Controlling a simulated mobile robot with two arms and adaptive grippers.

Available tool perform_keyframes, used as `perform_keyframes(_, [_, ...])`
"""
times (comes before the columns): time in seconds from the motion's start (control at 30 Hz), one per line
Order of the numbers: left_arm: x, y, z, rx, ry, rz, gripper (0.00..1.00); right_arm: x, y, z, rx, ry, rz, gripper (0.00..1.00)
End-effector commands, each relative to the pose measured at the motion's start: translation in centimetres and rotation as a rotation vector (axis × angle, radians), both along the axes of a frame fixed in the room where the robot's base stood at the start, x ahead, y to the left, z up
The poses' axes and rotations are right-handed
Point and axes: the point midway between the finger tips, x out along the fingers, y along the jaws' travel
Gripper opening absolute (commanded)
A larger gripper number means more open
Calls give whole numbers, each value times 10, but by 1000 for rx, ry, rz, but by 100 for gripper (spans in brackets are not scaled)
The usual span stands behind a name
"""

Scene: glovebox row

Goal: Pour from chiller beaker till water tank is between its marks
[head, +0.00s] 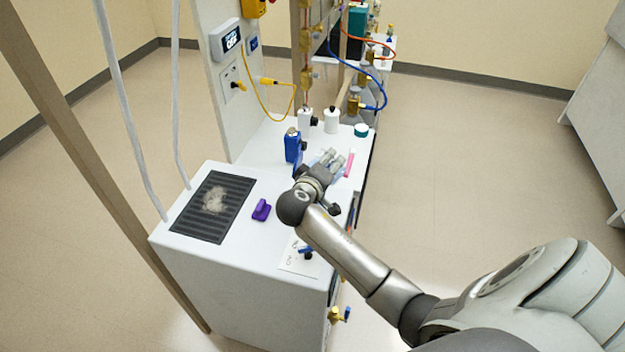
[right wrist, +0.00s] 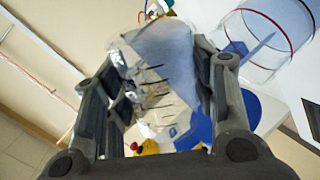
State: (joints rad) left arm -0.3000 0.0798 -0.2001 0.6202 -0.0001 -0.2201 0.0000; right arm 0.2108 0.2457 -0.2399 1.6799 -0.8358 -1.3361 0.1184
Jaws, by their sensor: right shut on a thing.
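My right gripper (head: 328,160) reaches over the white bench top, near its right edge. In the right wrist view, my right gripper (right wrist: 155,85) is shut on a clear beaker (right wrist: 165,60) with dark graduation lines. The beaker is hard to make out in the head view, and I cannot tell its water level or its tilt. A clear round vessel with a red ring and a blue ring, seemingly the water tank (right wrist: 268,68), stands beside the beaker in the right wrist view. Its water level is not readable. My left gripper is not in view.
A blue container (head: 293,146) stands just left of my gripper, with a white bottle (head: 331,120) and a teal lid (head: 361,130) behind. A purple object (head: 261,210) and a dusty black grille (head: 228,188) are on the left. A pink strip (head: 349,163) is at right.

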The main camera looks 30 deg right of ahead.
Motion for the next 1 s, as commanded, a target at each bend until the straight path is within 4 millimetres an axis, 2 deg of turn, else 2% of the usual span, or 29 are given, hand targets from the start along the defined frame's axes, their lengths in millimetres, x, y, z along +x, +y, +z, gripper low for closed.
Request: perform_keyframes(1.0, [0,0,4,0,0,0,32,1,0,-2,-24,48,0,24])
